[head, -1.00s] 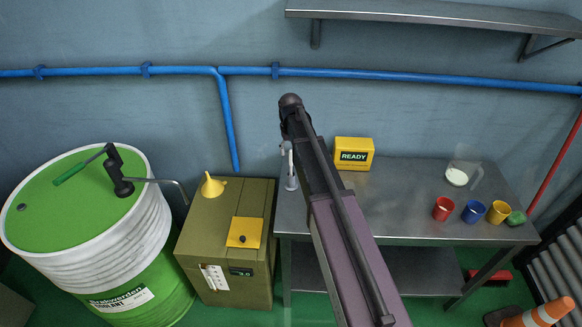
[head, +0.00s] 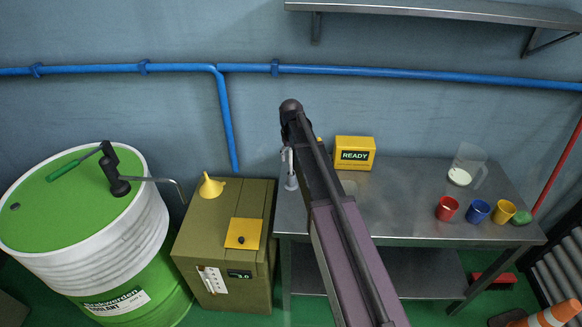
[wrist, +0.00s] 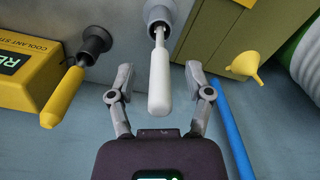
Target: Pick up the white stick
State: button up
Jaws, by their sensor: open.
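The white stick (wrist: 159,82) is in the middle of the wrist view. Its thin metal shaft runs up to a round grey holder (wrist: 160,14). My gripper (wrist: 158,74) is open, with one finger on each side of the stick and visible gaps between. It is not closed on the stick. In the head view, a pale upright shape (head: 290,168) beside my arm appears to be the stick and its holder. My gripper is hidden there behind my arm.
A yellow stick (wrist: 62,98) leans from a dark holder (wrist: 96,42) to the left in the wrist view. The yellow READY box (head: 355,153) stands on the metal table (head: 410,205). A yellow funnel (head: 210,186) sits on the olive cabinet (head: 195,235). Coloured cups stand at the right.

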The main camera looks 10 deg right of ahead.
jog(key=shift+f+b, duration=0.6)
jog(key=shift+f, duration=0.3)
grip_shut()
